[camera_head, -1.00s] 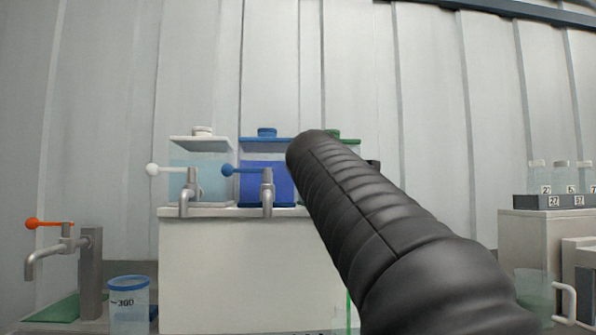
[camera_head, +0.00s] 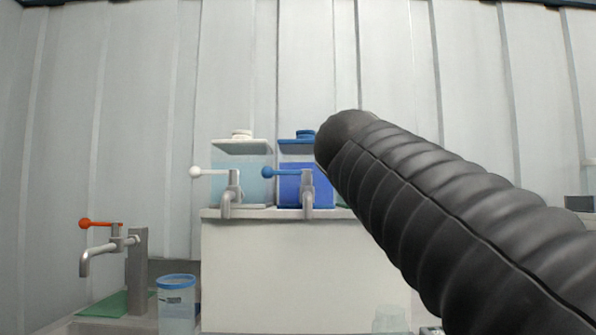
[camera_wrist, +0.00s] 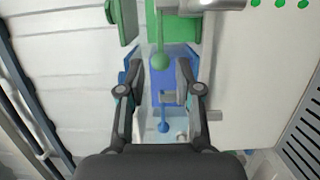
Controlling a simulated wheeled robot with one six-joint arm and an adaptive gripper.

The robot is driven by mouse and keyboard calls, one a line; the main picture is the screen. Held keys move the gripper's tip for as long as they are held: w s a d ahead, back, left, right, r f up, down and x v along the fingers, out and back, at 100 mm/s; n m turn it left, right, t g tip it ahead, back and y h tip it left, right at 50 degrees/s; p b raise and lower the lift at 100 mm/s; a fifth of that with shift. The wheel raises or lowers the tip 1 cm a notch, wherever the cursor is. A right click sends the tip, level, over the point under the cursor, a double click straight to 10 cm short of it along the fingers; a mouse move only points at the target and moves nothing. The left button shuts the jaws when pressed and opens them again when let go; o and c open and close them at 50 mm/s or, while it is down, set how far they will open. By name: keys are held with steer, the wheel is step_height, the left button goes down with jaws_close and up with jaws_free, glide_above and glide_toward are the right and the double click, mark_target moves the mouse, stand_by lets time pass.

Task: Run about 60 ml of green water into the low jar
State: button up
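The green tank (camera_wrist: 180,30) shows at the top of the wrist view, with its green-balled tap lever (camera_wrist: 160,62) pointing down the picture. My gripper (camera_wrist: 160,68) is open, with the green ball between or just beyond its fingertips; I cannot tell if they touch. In the head view my dark arm hides the green tank and its tap. A clear low jar (camera_head: 390,320) shows partly at the bottom edge, below the arm. Its liquid level cannot be read. No green stream shows above it now.
The white-lidded tank (camera_head: 241,175) and blue tank (camera_head: 296,185) stand on a white stand (camera_head: 290,270). At left are an orange-levered tap (camera_head: 110,245) and a blue-rimmed beaker (camera_head: 177,305). The blue lever (camera_wrist: 163,127) sits further down between my fingers in the wrist view.

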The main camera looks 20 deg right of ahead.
steer(key=shift+v, duration=1.1)
stand_by(6.7)
